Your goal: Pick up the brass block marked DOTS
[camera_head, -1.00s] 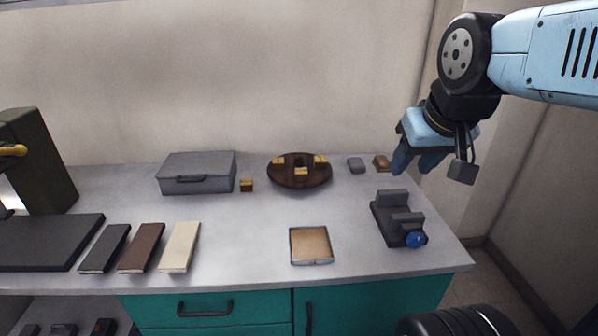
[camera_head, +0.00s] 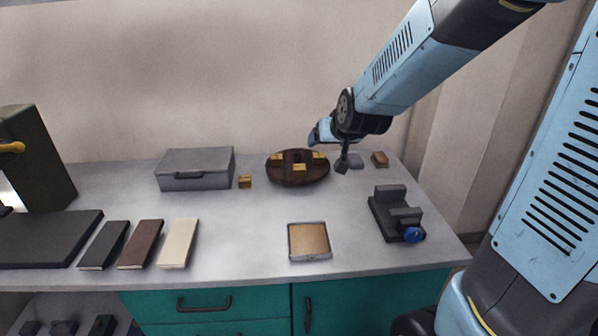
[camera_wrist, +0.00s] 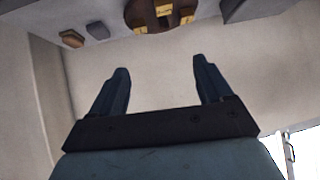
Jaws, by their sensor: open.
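Small brass blocks sit on a round dark wooden holder (camera_head: 297,181) at the back of the bench. One brass block (camera_head: 299,167) is at its front, one brass block (camera_head: 319,156) at its right, and another at its left. A separate brass block (camera_head: 245,182) lies on the bench beside the grey case. The markings are too small to read, so I cannot tell which is DOTS. My gripper (camera_head: 318,133) is above and just right of the holder. In the wrist view my gripper (camera_wrist: 166,82) is open and empty, with the holder (camera_wrist: 160,28) beyond its fingers.
A grey case (camera_head: 196,170) stands left of the holder. A grey block (camera_head: 356,161) and a brown block (camera_head: 380,159) lie to its right. A vise with a blue knob (camera_head: 398,215) and a shallow tray (camera_head: 291,256) are nearer. The bench's middle is clear.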

